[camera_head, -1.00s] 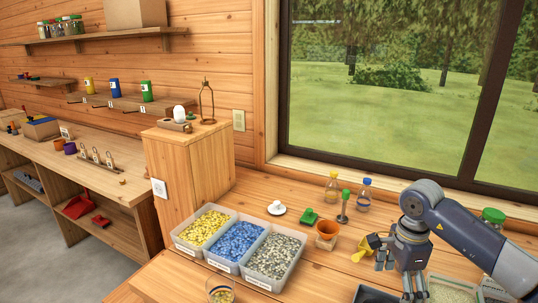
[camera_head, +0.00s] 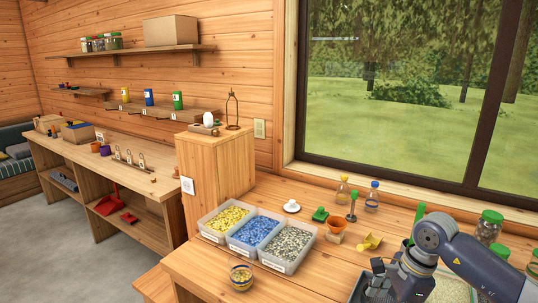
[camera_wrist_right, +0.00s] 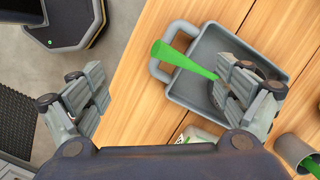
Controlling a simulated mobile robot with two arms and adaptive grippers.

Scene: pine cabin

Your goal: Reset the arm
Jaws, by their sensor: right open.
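My right gripper (camera_head: 390,283) is low at the bottom right of the head view, over the front part of the wooden table. In the right wrist view its fingers (camera_wrist_right: 165,95) are wide apart, with nothing held between them. A green handle-like tool (camera_wrist_right: 185,60) shows between and beyond the fingers, over a grey tray (camera_wrist_right: 215,45); I cannot tell whether it touches the tray. The right finger hides part of the tray. My left gripper is not in view.
A yellow scoop (camera_head: 368,242), an orange pot (camera_head: 336,226) and a three-part bin (camera_head: 224,237) of yellow, blue and grey pieces stand left of the arm. A grey cup (camera_wrist_right: 300,150) is at the wrist view's right edge.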

